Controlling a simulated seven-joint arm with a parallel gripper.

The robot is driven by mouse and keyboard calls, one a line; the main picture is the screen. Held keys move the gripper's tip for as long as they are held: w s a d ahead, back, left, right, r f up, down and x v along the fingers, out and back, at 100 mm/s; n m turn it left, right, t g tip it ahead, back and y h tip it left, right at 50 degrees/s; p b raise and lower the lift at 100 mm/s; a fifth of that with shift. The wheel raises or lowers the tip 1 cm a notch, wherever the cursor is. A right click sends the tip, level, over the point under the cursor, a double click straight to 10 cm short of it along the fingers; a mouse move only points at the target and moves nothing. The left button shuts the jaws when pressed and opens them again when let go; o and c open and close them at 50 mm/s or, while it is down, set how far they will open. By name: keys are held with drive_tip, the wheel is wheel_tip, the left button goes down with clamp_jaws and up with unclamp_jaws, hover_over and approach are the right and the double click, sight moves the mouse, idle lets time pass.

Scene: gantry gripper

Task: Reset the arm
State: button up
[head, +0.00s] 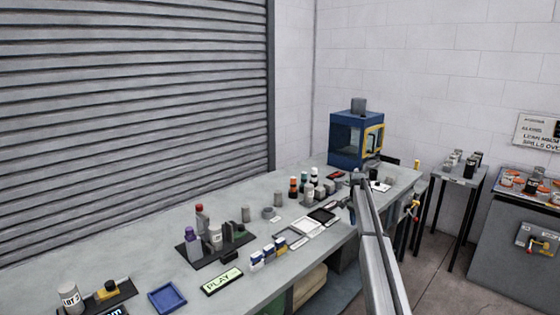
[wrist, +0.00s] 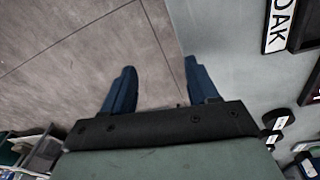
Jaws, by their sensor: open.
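My gripper (wrist: 160,85) shows in the wrist view with its two blue fingers spread well apart and nothing between them. The bench's front edge runs between the fingers, with the concrete floor on the left and the bench top on the right. In the head view my grey arm reaches up from the bottom right to the front edge of the long grey bench (head: 130,275). The gripper is too small and overlapped there to make out its fingers.
Bottles and small boxes crowd the bench, with a black tray (head: 205,256), a blue tray (head: 167,298) and a "PLAY" sign (head: 221,281). A blue cabinet (head: 345,145) stands at the far end. A small side table (head: 462,175) stands right.

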drive_tip(key=s+a+f+n+g+y, duration=0.1)
drive_tip(key=s+a+f+n+g, duration=0.3)
drive_tip(key=s+f, duration=1.4)
drive_tip(key=s+a+f+n+t, duration=0.15)
drive_tip(key=s+a+f, duration=0.35)
drive_tip(key=s+f, duration=1.35)
drive_tip(key=s+a+f+n+g, duration=0.1)
drive_tip(key=s+a+f+n, duration=0.1)
drive_tip(key=s, duration=1.2)
drive_tip(key=s+a+f+n+g, duration=0.1)
drive_tip(key=s+a+f+n, duration=0.1)
drive_tip(key=s, duration=1.3)
drive_tip(key=s+a+f+n+g, duration=0.1)
drive_tip(key=s+a, duration=0.3)
drive_tip(key=s, duration=1.1)
drive_tip(key=shift+s+f+n+g, duration=0.2)
drive_tip(key=shift+f+n+g, duration=0.25)
drive_tip(key=shift+g, duration=0.1)
